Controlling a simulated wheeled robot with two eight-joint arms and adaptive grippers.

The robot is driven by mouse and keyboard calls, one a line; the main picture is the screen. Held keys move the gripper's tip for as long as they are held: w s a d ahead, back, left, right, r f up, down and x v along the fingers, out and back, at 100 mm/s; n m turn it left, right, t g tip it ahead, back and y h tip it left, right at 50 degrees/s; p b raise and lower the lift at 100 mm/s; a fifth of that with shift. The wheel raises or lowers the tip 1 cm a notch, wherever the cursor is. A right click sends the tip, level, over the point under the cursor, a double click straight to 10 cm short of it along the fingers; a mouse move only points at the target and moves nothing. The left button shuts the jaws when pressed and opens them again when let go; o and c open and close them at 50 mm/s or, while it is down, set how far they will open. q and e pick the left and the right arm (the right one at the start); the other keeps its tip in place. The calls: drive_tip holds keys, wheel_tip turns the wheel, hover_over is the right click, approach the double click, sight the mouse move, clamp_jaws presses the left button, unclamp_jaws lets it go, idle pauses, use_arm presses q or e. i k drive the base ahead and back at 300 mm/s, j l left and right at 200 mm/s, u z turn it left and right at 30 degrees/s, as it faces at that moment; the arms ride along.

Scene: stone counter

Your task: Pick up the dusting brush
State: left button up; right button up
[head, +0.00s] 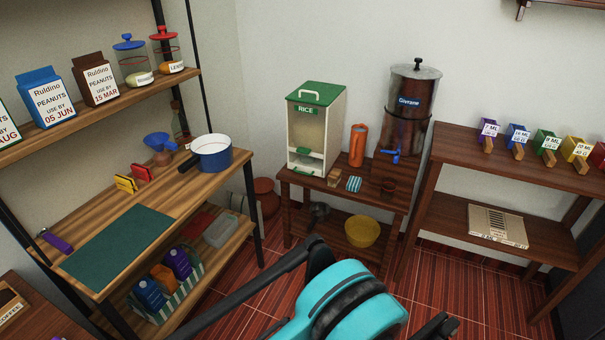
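I cannot make out a dusting brush for certain in the head view. A small purple item with a dark end (57,242) lies at the left end of the wooden shelf board, beside a dark green mat (117,246); it is too small to tell what it is. Cyan and black links of my own arm fill the bottom middle and hide part of the floor. No gripper fingertips can be made out.
A blue-and-white pot (211,154), blue funnel (158,141) and red and yellow packets stand on the left shelf (185,190). A rice dispenser (316,130) and dark urn (408,110) stand on a low table (340,192). Small colored bins line the right shelf (462,150).

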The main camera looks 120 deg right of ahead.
sight(334, 178)
drive_tip(key=z, duration=6.05)
drive_tip(key=u, duration=1.65)
drive_tip(key=i+z, duration=0.25)
drive_tip(key=i, duration=0.25)
drive_tip(key=i+j+z, duration=0.25)
drive_tip(key=i, duration=0.25)
drive_tip(key=i+j+z, duration=0.3)
drive_tip(key=i, duration=0.2)
drive_tip(key=l, duration=0.1)
